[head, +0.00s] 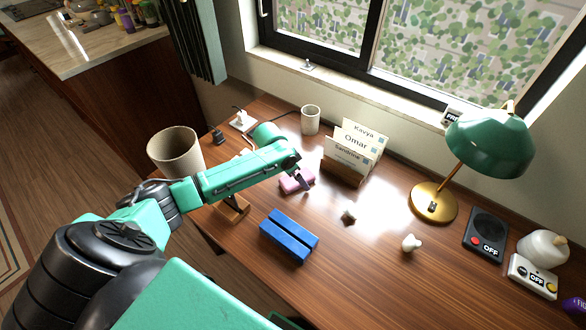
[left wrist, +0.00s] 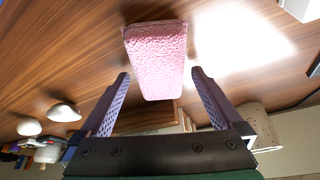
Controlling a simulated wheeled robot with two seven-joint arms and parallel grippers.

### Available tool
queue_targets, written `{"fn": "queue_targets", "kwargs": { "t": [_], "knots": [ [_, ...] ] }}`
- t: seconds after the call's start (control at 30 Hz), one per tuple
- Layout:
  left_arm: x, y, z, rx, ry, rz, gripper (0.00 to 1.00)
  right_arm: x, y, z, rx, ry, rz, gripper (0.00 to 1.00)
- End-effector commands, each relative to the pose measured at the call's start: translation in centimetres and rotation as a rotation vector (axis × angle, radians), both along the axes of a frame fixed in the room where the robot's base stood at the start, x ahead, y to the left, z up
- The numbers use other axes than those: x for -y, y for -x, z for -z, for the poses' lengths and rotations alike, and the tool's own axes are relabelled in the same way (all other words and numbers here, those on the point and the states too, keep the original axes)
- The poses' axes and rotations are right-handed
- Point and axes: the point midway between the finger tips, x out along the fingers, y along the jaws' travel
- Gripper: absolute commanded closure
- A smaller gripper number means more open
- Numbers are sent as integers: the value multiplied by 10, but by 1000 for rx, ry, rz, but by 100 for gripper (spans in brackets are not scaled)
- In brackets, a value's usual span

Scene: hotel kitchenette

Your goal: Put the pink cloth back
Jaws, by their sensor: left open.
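The pink cloth (head: 293,184) lies on the wooden desk (head: 330,285), just left of the card holder. My left gripper (head: 304,184) is above it and partly covers it in the head view. In the left wrist view the pink cloth (left wrist: 157,55) is a textured pink block ahead of the fingers. The left gripper (left wrist: 160,76) is open, with one finger to each side of the cloth's near end; both fingers look apart from it. My right gripper is not in view.
A card holder (head: 343,173) with name cards stands just right of the cloth. A blue slotted block (head: 289,237) lies in front. A beige bin (head: 176,152), white cup (head: 310,120) and green lamp (head: 487,142) stand around. Small white pieces lie on the desk's right half.

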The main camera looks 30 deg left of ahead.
Motion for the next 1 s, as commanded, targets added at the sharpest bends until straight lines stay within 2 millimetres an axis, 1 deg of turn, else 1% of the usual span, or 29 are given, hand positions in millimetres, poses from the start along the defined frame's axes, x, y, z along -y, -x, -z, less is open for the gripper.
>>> {"fn": "queue_targets", "kwargs": {
  "t": [0.17, 0.33, 0.4, 0.5, 0.6, 1.0],
  "knots": [
    [-8, 12, -33, 3, -3, 1, 0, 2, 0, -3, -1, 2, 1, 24],
    [-17, 27, -76, 1, -4, 1, 0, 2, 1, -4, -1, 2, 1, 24],
    [-20, 32, -90, 0, -3, 1, 0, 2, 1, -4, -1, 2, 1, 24],
    [-22, 37, -102, 0, 0, 0, 0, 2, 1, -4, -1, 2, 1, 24],
    [-22, 38, -106, -1, -1, 0, 0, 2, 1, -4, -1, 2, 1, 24],
    [-22, 38, -106, 0, 1, 0, 0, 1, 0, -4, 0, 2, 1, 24]
  ]
}}
